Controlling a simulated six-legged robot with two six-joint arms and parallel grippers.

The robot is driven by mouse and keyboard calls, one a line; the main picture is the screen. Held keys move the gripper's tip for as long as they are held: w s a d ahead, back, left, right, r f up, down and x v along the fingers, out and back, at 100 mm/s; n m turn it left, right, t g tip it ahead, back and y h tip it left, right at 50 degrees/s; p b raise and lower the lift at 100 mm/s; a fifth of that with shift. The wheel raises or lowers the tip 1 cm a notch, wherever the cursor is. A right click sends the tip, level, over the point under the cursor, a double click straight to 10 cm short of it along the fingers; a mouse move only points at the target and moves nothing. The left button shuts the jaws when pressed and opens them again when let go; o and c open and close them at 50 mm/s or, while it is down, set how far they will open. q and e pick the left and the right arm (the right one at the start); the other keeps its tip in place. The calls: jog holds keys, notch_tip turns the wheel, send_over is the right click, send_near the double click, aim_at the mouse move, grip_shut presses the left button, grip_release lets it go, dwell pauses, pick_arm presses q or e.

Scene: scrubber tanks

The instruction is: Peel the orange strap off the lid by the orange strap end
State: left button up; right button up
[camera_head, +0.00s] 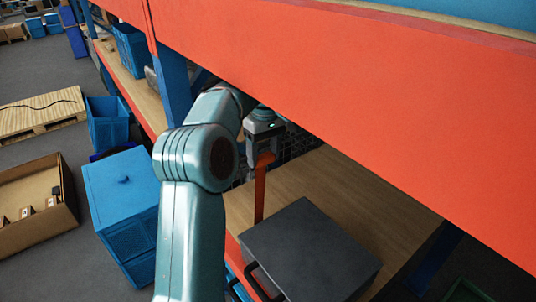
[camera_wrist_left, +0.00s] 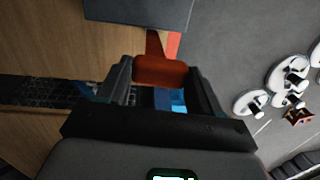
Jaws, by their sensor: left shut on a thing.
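The orange strap (camera_head: 260,192) hangs down from my left gripper (camera_head: 264,157) toward the far edge of a dark grey box with a flat lid (camera_head: 310,250) on the wooden shelf. In the left wrist view, the broad orange strap end (camera_wrist_left: 160,70) sits between the two fingers of my left gripper (camera_wrist_left: 162,78), which is shut on it. From there the strap narrows and runs to the edge of the grey lid (camera_wrist_left: 140,12). The head view hides where the strap meets the lid. My right gripper is in neither view.
A thick orange shelf beam (camera_head: 370,95) crosses above the wooden shelf (camera_head: 310,180), close over my left arm. A blue bin with a lid (camera_head: 120,185) and an open cardboard box (camera_head: 35,205) stand on the floor at left. A dark handle (camera_head: 262,282) is at the box's front.

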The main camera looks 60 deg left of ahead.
pick_arm(q)
jog(key=shift+t+y, duration=0.3)
jog(key=shift+t, duration=0.2)
jog(key=r, duration=0.3)
jog(key=s+r, duration=0.1)
jog(key=r, duration=0.1)
jog(key=shift+a+r, duration=0.2)
jog(key=shift+a, duration=0.05)
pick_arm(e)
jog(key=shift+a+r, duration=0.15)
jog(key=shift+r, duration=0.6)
pick_arm(q)
jog(key=shift+a, duration=0.1)
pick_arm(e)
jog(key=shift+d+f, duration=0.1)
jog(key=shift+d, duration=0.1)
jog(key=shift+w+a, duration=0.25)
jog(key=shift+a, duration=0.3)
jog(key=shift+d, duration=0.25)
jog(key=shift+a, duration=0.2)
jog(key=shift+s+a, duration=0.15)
pick_arm(q)
jog(key=a+f, duration=0.1)
jog(key=a, duration=0.7)
jog(key=shift+a+f, duration=0.3)
jog(key=shift+f, duration=0.05)
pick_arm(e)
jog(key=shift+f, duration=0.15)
